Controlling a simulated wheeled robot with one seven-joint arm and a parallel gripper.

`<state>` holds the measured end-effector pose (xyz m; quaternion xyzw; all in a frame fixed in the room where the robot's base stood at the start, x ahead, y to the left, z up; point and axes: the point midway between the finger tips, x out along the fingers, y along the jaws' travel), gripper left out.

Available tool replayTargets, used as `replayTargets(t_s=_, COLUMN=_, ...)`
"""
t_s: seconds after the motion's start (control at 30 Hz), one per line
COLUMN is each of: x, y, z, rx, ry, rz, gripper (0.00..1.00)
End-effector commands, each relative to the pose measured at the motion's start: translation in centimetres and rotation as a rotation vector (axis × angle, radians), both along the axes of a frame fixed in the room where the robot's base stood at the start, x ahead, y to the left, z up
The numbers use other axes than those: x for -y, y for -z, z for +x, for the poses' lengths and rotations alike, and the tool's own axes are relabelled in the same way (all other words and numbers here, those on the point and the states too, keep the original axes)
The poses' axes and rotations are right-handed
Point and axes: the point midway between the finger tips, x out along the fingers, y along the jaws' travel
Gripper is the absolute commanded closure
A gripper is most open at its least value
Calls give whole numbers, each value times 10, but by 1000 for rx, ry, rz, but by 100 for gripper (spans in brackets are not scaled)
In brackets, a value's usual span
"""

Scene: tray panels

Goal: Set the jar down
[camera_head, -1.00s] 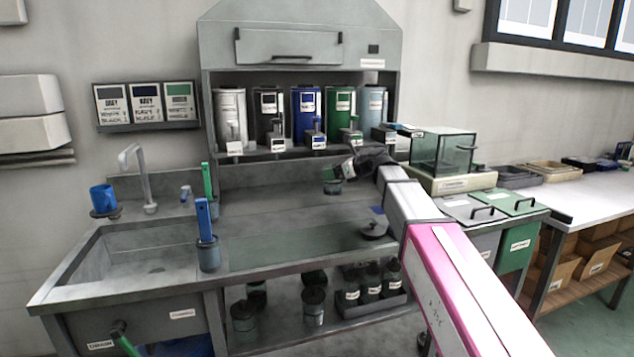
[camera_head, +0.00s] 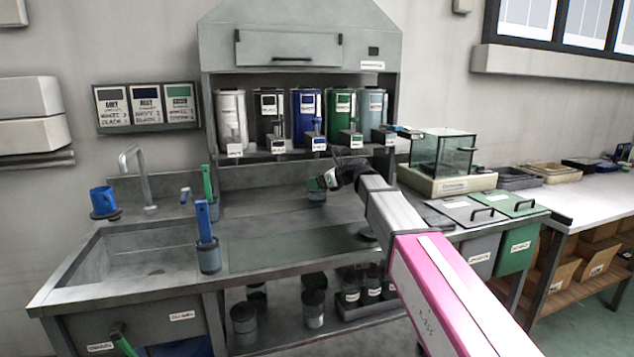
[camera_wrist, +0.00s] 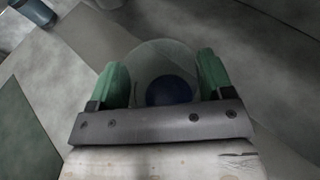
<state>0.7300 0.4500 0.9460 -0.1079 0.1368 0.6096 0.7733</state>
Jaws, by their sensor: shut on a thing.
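The jar (camera_head: 316,195) is small and clear to greyish, near the back of the grey worktop (camera_head: 265,212). My gripper (camera_head: 322,183) is shut on it, with the arm reaching in from the right. In the wrist view the jar (camera_wrist: 160,53) stands between the two green fingers of my gripper (camera_wrist: 163,82), with a dark blue round patch inside it. The gripper's bar hides the jar's near side. I cannot tell whether its base touches the worktop.
A dark green mat (camera_head: 290,248) lies in front on the worktop. A row of canisters with taps, including a blue one (camera_head: 306,105), stands on the shelf behind. A pot with a blue-handled tool (camera_head: 208,255) stands by the sink (camera_head: 135,262). A glass-sided box (camera_head: 442,155) is at right.

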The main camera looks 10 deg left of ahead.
Motion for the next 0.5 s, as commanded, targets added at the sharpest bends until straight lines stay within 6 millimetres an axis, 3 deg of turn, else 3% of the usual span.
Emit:
replayTargets(t_s=0.07, x=0, y=2, z=0, rx=0, ry=0, rz=1, gripper=65)
replayTargets(t_s=0.1, x=0, y=3, z=0, rx=0, ry=0, rz=0, gripper=23)
replayTargets(t_s=0.17, x=0, y=2, z=0, rx=0, ry=0, rz=0, gripper=3)
replayTargets(t_s=0.5, x=0, y=3, z=0, rx=0, ry=0, rz=0, gripper=1)
